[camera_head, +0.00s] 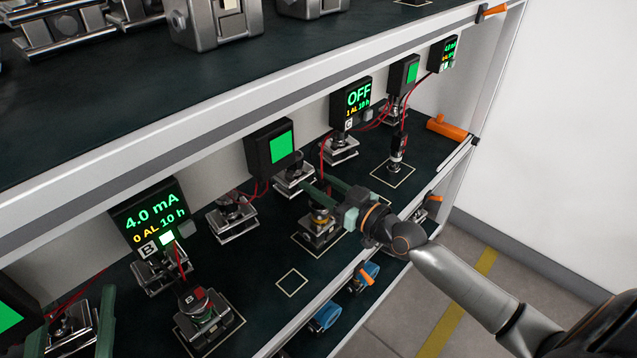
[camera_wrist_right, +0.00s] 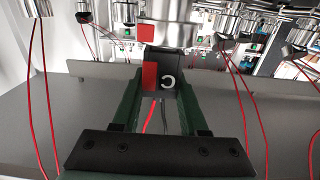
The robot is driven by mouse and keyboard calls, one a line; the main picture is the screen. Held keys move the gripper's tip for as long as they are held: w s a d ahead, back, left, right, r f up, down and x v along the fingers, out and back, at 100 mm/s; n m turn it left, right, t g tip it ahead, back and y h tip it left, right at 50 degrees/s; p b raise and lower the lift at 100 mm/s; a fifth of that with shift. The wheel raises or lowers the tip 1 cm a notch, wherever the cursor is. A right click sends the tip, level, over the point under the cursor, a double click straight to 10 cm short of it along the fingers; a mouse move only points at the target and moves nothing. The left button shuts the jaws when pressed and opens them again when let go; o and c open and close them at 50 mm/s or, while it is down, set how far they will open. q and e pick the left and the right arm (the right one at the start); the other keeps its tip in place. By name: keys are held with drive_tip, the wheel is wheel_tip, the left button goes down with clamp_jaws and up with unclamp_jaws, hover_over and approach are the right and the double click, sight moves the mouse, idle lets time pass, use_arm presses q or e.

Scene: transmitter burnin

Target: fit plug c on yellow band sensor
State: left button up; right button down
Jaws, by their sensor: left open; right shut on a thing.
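The yellow band sensor (camera_head: 318,232) stands upright on a metal base inside a pale outlined square, in the middle of the lower shelf. My right gripper (camera_head: 322,195) is shut on plug c just above it. In the right wrist view, plug c (camera_wrist_right: 170,76) is a dark block with a red stripe and a white C, between the green fingers (camera_wrist_right: 163,95). Its end meets a silver body with a red mark, roughly in line with the stripe. I cannot tell whether it is fully seated. My left gripper (camera_head: 78,322) is open at the lower left, partly cut off.
The C display (camera_head: 352,98) reads OFF; the B display (camera_head: 150,218) reads 4.0 mA. A sensor with plug B (camera_head: 208,312) stands front left. Another dark plug (camera_head: 398,148) stands in a square at right. An empty outlined square (camera_head: 292,281) lies between. Red cables hang behind.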

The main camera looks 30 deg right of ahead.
drive_tip(key=shift+c, duration=1.8)
unclamp_jaws()
drive_tip(key=shift+f, duration=0.15)
drive_tip(key=p+v, duration=0.1)
drive_tip(key=v, duration=1.1)
drive_tip(key=shift+s+p, duration=0.2)
drive_tip(key=shift+p, duration=0.15)
